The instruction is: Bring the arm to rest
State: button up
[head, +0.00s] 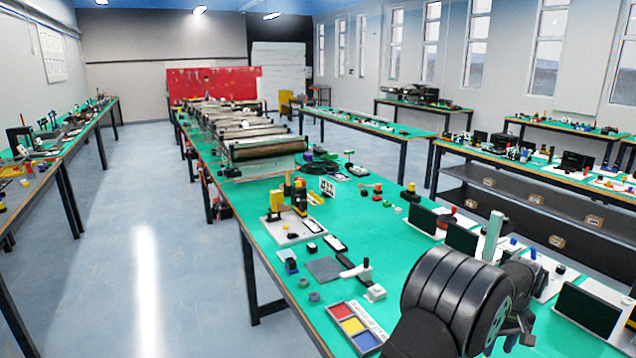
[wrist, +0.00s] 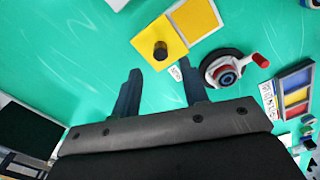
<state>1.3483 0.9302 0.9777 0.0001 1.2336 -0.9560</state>
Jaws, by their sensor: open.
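My gripper (wrist: 160,68) shows in the wrist view with two dark blue fingers spread apart. Nothing is between them that I can see held. Beyond the fingertips a yellow two-part plate (wrist: 190,22) with a black knob (wrist: 160,50) lies on the green table top. I cannot tell the height of the fingers above it. In the head view my dark arm fills the lower right foreground, over the green table (head: 390,240); the fingers cannot be made out there.
A round dark base with a red-handled crank (wrist: 228,68) is right of the fingers. A red, yellow and blue tray (head: 357,326) lies at the table's near edge. Black upright panels (head: 461,240) stand near my arm. Conveyors (head: 265,148) line the far end. Mid-table has clear green patches.

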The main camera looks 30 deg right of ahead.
notch_tip(320, 180, down, 6)
jog(key=shift+a, duration=0.1)
dwell(0.4)
notch_tip(320, 180, up, 16)
jog(key=shift+r, duration=0.2)
dwell(0.6)
jog(key=shift+r, duration=0.15)
jog(key=shift+f, duration=8.4)
jog(key=shift+a+r, duration=0.1)
jog(key=shift+a, duration=0.15)
